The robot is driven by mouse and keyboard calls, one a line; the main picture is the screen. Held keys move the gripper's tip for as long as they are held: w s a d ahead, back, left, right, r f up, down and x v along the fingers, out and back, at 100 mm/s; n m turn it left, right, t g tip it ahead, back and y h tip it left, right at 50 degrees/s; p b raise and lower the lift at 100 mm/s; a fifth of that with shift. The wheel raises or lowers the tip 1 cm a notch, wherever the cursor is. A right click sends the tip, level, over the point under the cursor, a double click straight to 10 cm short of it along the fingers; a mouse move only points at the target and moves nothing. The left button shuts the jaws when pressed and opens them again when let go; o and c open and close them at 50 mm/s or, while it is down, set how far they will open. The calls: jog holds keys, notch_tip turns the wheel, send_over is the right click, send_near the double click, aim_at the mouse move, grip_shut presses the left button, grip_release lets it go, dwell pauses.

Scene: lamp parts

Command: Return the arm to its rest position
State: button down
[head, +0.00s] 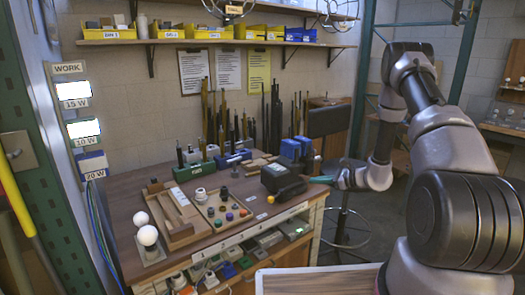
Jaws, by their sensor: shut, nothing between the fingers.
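My arm reaches in from the right side of the head view, bends high at its elbow and comes down to the right end of the workbench. My gripper (322,180) points left there, just above or beside the bench's right edge, with small teal fingertips. It is shut and holds nothing. A black box-shaped device (277,178) and a dark tool with an orange end (291,191) are close to its left. Whether the fingertips touch either one cannot be told.
The wooden workbench (128,192) carries two white globes (148,235), a wooden tray (172,218), a board of coloured knobs (222,211) and blue boxes (290,149). A stool (345,212) stands right of the bench. A pale-edged board (315,281) lies at the front.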

jog(key=s+a+r+n+g+h, duration=0.15)
jog(key=s+r+n, duration=0.25)
jog(key=r, duration=0.5)
jog(key=s+a+r+n+g, duration=0.2)
jog(key=s+a+r+n, duration=0.15)
jog(key=r, duration=0.45)
jog(key=s+a+r+n+g, duration=0.1)
jog(key=s+r+n+g, duration=0.15)
jog(key=s+r, duration=0.45)
jog(key=s+d+r+n+t+h, duration=0.2)
jog(key=s+d+r+n+h, duration=0.1)
jog(key=s+r, duration=0.5)
jog(key=s+d+r+n+t+h, duration=0.3)
jog(key=s+r+n+h, duration=0.2)
jog(key=s+r, duration=0.3)
jog(key=s, duration=0.3)
jog(key=shift+s+d+r, duration=0.25)
jog(key=shift+s+r, duration=0.05)
jog(key=shift+s, duration=0.05)
